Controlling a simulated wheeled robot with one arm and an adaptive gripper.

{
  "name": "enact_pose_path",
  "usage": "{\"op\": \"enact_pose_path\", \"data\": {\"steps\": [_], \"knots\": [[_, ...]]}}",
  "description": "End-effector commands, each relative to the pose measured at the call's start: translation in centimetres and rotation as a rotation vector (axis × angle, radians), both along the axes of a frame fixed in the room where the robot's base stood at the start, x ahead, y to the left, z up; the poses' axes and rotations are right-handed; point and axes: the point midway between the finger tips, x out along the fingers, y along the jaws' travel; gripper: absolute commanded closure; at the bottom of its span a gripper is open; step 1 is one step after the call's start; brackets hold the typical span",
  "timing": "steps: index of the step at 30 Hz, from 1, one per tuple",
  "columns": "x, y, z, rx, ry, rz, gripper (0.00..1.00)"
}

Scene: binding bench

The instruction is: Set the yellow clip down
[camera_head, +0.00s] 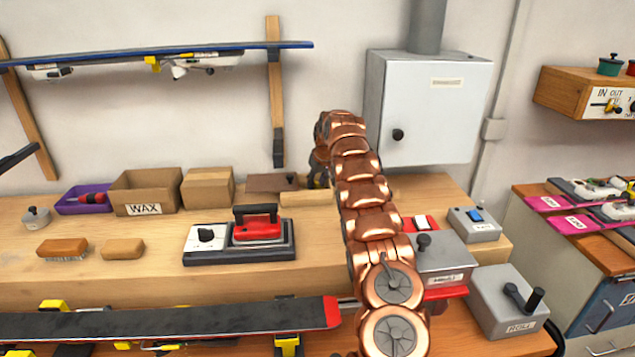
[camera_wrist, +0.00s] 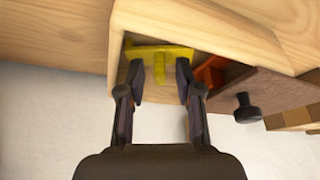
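The yellow clip (camera_wrist: 160,57) shows in the wrist view as a flat bar with a short stem. It is inside a pale wooden compartment, close to the wooden edge. My gripper (camera_wrist: 160,80) is at the mouth of this compartment. Its two dark fingers are apart, one on each side of the stem, with gaps between. I cannot tell whether the clip rests fully on the compartment's floor. In the head view my copper arm reaches to the back of the bench, and the clip does not show there.
An orange-red item (camera_wrist: 209,73) is beside the clip, and a black knob (camera_wrist: 247,108) sticks out nearby. On the bench (camera_head: 325,256) are a wax box (camera_head: 146,192), a red iron (camera_head: 257,228) and a grey box with a blue switch (camera_head: 474,224). A grey cabinet (camera_head: 428,105) hangs behind.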

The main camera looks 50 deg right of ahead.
Motion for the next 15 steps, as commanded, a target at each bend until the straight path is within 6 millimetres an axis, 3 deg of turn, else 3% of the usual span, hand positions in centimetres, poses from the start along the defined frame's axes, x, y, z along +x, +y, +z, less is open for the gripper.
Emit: {"op": "enact_pose_path", "data": {"steps": [15], "knots": [[-0.37, 0.07, 0.86, -0.001, 0.001, 0.000, 0.59]]}}
